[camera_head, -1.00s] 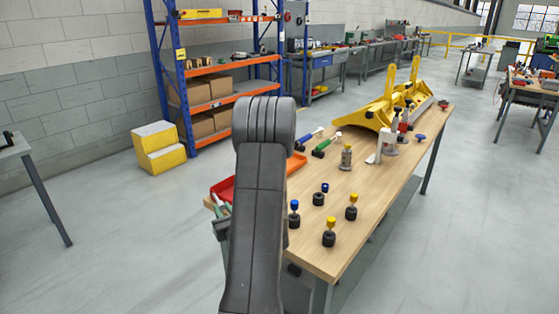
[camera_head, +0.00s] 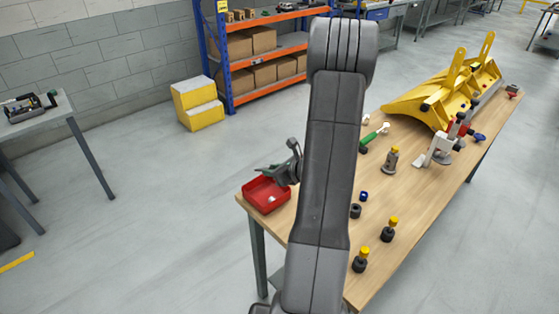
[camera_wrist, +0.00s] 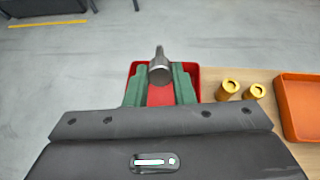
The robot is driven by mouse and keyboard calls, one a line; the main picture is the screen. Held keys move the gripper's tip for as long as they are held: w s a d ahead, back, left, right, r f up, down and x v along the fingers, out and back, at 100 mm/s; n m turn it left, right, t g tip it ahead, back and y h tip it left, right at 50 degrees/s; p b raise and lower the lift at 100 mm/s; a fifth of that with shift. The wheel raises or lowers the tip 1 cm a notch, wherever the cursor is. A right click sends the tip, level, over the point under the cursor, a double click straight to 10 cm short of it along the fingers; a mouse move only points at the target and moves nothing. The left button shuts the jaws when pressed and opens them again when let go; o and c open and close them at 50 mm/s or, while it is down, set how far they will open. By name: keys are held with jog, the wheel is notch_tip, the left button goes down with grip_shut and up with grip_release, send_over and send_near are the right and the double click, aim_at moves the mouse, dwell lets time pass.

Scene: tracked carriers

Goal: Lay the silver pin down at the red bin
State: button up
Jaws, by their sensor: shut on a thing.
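The silver pin (camera_wrist: 160,70) is between the two green fingers of my gripper (camera_wrist: 159,80) in the wrist view, its round end facing the camera. My gripper is shut on it. The red bin (camera_wrist: 196,70) lies below and behind the fingers in the wrist view. In the head view the red bin (camera_head: 252,202) stands on the near left corner of the wooden table, and my gripper (camera_head: 273,170) is over its back edge. My arm hides part of the table there. A small pale thing shows inside the bin; I cannot tell what it is.
The orange tray (camera_wrist: 300,110) and two yellow-brass pieces (camera_wrist: 228,90) are right of the bin in the wrist view. Left of the bin is open floor.

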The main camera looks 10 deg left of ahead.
aim_at(274, 198)
jog(key=shift+s, duration=0.1)
dwell(0.3)
jog(key=shift+f+b, duration=0.45)
notch_tip(274, 198, down, 8)
jog(key=b, duration=0.8)
grip_shut()
jog(key=o, duration=1)
grip_release()
jog(key=shift+o, duration=0.2)
jog(key=shift+d, duration=0.1)
jog(key=b+v, duration=0.1)
jog(key=v, duration=1.2)
jog(key=shift+s+d+r, duration=0.15)
jog(key=shift+s+d, duration=0.05)
jog(key=shift+d, duration=0.1)
